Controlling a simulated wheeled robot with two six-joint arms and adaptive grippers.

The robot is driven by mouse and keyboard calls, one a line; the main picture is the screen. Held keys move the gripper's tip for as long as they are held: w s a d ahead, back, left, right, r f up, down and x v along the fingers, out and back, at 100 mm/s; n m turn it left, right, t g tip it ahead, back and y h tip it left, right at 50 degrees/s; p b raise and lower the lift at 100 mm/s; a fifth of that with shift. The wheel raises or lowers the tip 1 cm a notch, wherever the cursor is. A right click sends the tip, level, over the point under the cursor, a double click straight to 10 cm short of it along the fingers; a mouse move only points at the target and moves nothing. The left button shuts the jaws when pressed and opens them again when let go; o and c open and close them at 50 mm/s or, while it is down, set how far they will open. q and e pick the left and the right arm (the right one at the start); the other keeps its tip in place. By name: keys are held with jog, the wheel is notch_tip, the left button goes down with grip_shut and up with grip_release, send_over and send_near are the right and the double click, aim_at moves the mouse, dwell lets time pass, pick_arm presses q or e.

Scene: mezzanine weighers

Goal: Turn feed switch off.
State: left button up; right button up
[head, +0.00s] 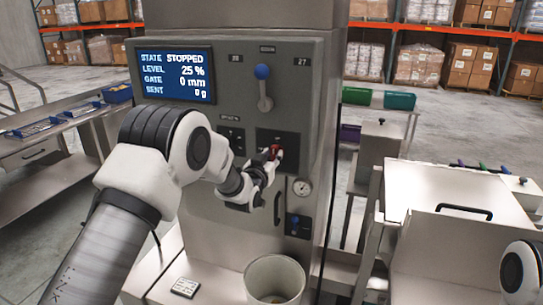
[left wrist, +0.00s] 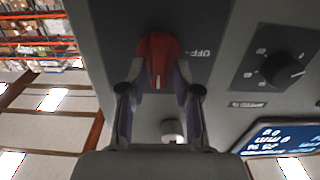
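The feed switch, a red handle (head: 274,151) on a dark plate, is on the front panel of the grey machine (head: 300,110). In the left wrist view the red handle (left wrist: 158,52) lies between my fingertips, with "OFF" lettering on the plate beside it. My left gripper (head: 268,162) is at the handle, its fingers closed in on both sides of it (left wrist: 158,72). The fingers hide part of the handle. The screen (head: 178,76) reads STOPPED, level 25 %, gate 0 mm, sent 0 g. My right gripper is out of view.
A gauge (head: 302,187), a black door handle (head: 278,205) and a small blue knob (head: 294,222) are below. A black rotary knob (left wrist: 282,70) is beside the switch. A white bucket (head: 274,281) stands below.

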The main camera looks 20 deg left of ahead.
pick_arm(q)
jog(key=shift+w, duration=0.1)
grip_shut()
jog(key=shift+f+n+b, duration=0.2)
jog(key=shift+n+b, duration=0.4)
jog(key=shift+b, duration=0.25)
jog(key=n+b, duration=0.3)
jog(key=shift+a+f, duration=0.1)
jog(key=n+b, duration=0.4)
jog(key=n, duration=0.1)
jog(key=shift+a+n+b, duration=0.1)
jog(key=shift+n+b, duration=0.2)
jog(key=shift+b, duration=0.1)
jog(key=n+b, duration=0.2)
jog(key=n, duration=0.2)
jog(key=shift+n+b, duration=0.85)
jog(key=shift+n, duration=1.25)
jog(key=shift+a, duration=0.1)
